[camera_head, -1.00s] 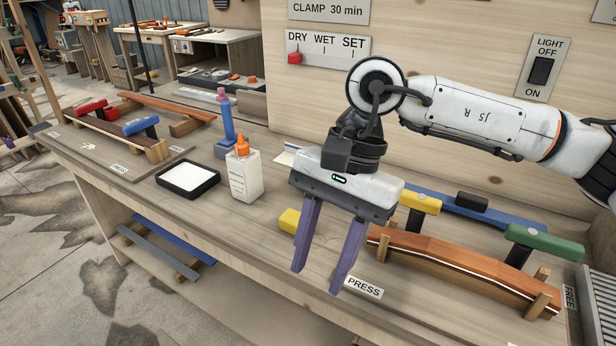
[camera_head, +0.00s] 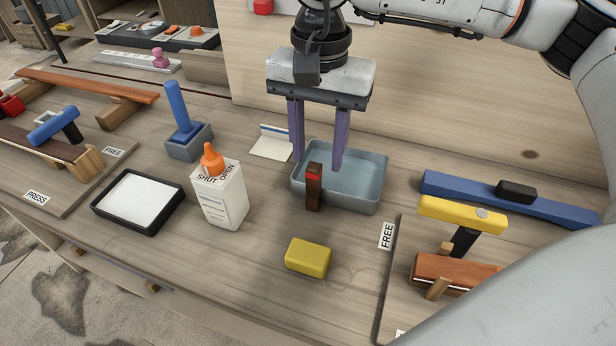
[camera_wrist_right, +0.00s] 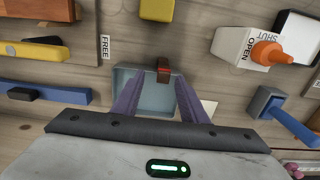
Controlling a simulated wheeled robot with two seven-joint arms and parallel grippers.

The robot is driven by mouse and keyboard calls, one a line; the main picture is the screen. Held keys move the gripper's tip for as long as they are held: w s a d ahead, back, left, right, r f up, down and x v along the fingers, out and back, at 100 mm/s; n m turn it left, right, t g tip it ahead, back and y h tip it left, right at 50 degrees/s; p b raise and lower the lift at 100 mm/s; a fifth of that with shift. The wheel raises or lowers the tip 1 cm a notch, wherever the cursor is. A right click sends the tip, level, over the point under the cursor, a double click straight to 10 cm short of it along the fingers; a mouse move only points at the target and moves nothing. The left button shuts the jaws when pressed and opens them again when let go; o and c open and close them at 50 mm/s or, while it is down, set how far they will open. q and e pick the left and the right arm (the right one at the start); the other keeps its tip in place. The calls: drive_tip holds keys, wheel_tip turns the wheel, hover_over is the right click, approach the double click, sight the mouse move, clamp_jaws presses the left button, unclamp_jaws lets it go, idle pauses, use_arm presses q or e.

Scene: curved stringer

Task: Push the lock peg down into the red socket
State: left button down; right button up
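A dark brown upright piece with a red patch near its top (camera_head: 313,187) stands at the near wall of a grey-blue tray (camera_head: 372,200). It also shows in the right wrist view (camera_wrist_right: 163,72), near the fingertips. I cannot tell whether this piece is the lock peg or the red socket, and no other clear peg and socket pair shows. My right gripper (camera_head: 318,165) points down over the tray with its two purple fingers apart and nothing held between them. It also shows in the wrist view (camera_wrist_right: 158,85). My left gripper is not in view.
A yellow block (camera_head: 307,257) lies in front of the tray. A glue bottle (camera_head: 220,195), a black-rimmed white pad (camera_head: 138,202) and a blue-handled tool in a grey holder (camera_head: 188,140) stand left. Clamps and a blue bar (camera_head: 560,208) lie right.

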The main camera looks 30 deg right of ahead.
sight(314, 166)
drive_tip(key=shift+s+f, duration=0.1)
drive_tip(key=shift+f, duration=0.75)
drive_tip(key=shift+w+a+f+p, duration=0.1)
drive_tip(key=shift+w+f+p, duration=0.1)
drive_tip(key=shift+f, duration=1.15)
drive_tip(key=shift+w+f+p, duration=0.2)
drive_tip(key=shift+f, duration=1.15)
clamp_jaws()
